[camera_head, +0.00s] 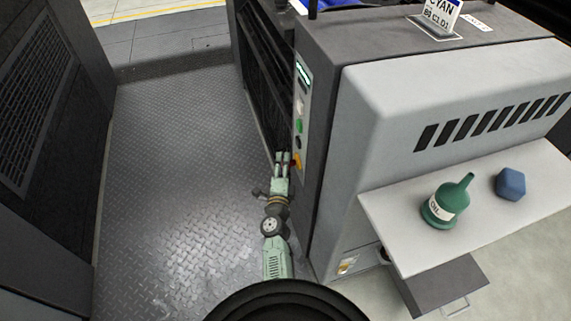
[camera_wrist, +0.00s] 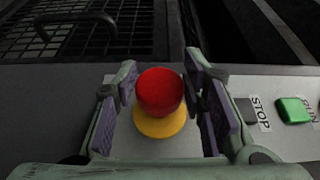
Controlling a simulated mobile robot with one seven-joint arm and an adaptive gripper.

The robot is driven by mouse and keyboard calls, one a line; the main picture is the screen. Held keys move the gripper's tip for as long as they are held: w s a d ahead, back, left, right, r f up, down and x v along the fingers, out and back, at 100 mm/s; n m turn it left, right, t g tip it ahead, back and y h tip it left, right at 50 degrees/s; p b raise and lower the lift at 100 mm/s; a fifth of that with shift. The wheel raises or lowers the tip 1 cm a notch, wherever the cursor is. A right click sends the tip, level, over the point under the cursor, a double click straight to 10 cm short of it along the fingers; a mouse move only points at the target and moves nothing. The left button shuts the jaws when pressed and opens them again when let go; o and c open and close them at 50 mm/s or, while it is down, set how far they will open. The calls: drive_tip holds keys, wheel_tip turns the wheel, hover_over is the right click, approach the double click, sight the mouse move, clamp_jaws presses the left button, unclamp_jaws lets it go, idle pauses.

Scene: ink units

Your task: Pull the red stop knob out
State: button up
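The red stop knob (camera_wrist: 160,91) is a round red head on a yellow base (camera_wrist: 159,122), on a light panel. In the wrist view it stands between the two fingers of my gripper (camera_wrist: 160,100). A gap shows on each side of the knob, so the fingers are open around it and apart from it. In the head view my gripper (camera_head: 284,160) is at the lower end of the machine's control panel (camera_head: 301,100). There the knob (camera_head: 293,163) shows only as a small red spot, partly hidden by the gripper.
A black button (camera_wrist: 245,110) marked STOP and a green button (camera_wrist: 294,110) marked RUN are right of the fingers. A side shelf (camera_head: 480,222) holds a green oil can (camera_head: 443,203) and a blue block (camera_head: 510,184). The metal floor (camera_head: 170,180) left of my arm is clear.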

drive_tip(key=o, duration=0.3)
drive_tip(key=shift+d, duration=0.15)
drive_tip(key=s, duration=0.7)
drive_tip(key=shift+s+a, duration=0.25)
